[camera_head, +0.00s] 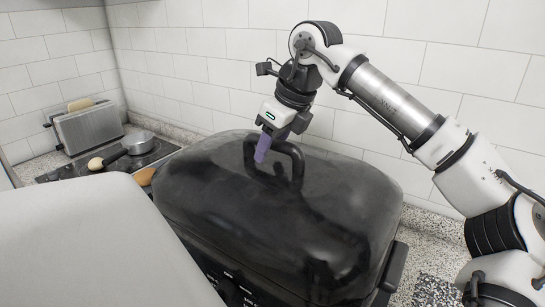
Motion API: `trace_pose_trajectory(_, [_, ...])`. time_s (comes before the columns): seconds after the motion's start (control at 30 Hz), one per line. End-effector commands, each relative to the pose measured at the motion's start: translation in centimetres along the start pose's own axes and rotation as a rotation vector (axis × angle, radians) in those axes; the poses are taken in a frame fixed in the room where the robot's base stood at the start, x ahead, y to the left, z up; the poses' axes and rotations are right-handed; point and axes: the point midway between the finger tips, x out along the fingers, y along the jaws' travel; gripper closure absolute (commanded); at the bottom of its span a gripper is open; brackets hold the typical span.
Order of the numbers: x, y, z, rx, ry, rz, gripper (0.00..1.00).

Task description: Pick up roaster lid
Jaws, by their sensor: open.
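The black roaster lid (300,222) sits on the roaster, which stands on the counter in the middle of the view. Its dark loop handle (293,165) rises from the top. My gripper (264,152) points down at the handle from above, with its purple fingers overlapping the handle's left part in the picture. My gripper is open. I cannot tell whether the fingers straddle the handle or touch it, since one finger hides what lies behind it.
A toaster (88,125) with bread stands at the back left. A small pot (138,142) sits on the dark cooktop (153,157). A pale surface (85,245) fills the lower left. The tiled wall (200,60) is close behind the roaster. Speckled counter (432,228) shows at right.

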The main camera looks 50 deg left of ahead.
Motion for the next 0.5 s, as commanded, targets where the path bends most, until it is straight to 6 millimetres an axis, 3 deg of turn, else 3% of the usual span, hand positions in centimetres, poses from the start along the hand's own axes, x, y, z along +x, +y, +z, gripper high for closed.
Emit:
trace_pose_trajectory(0.43, [0.24, 0.0, -0.11, 0.0, 0.0, 0.0, 0.52])
trace_pose_trajectory(0.5, [0.24, 0.0, -0.11, 0.0, 0.0, 0.0, 0.61])
